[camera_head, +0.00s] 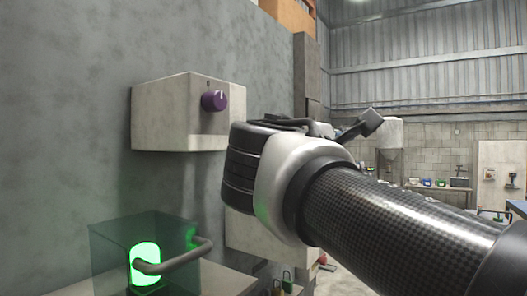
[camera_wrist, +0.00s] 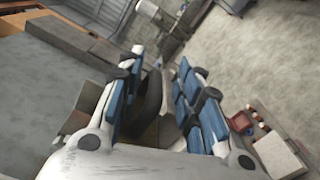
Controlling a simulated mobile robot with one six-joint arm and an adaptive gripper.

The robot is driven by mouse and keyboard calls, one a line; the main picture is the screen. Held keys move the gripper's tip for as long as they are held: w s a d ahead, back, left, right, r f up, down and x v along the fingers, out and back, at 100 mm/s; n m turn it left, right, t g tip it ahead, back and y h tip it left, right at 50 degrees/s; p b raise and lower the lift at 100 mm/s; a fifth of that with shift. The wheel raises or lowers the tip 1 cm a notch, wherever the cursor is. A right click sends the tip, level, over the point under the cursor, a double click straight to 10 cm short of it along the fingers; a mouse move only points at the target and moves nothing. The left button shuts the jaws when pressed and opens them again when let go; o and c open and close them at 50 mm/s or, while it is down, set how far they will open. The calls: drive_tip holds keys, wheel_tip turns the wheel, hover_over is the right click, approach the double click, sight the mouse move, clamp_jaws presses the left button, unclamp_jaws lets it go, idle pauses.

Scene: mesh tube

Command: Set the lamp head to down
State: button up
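My gripper (camera_wrist: 158,72) shows in the wrist view with its two blue-padded fingers apart. A dark, rounded, disc-like thing (camera_wrist: 150,105) lies between the fingers, closer to the left one; it may be the lamp head, but I cannot tell for sure. Whether it touches a finger is unclear. In the head view my wrist and forearm fill the middle and right and hide most of the gripper. No lamp head can be clearly made out there, and its tilt cannot be read.
A pale wall box (camera_head: 165,115) with a purple knob (camera_head: 214,100) is left of my wrist. Below it stands a clear case (camera_head: 110,255) with a glowing green light (camera_head: 145,262) and a grey handle (camera_head: 185,257). Small padlock-like things (camera_head: 287,281) sit at the bottom.

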drive_tip(key=shift+a, duration=0.2)
drive_tip(key=v, duration=0.7)
drive_tip(key=shift+s, duration=0.15)
idle(0.4)
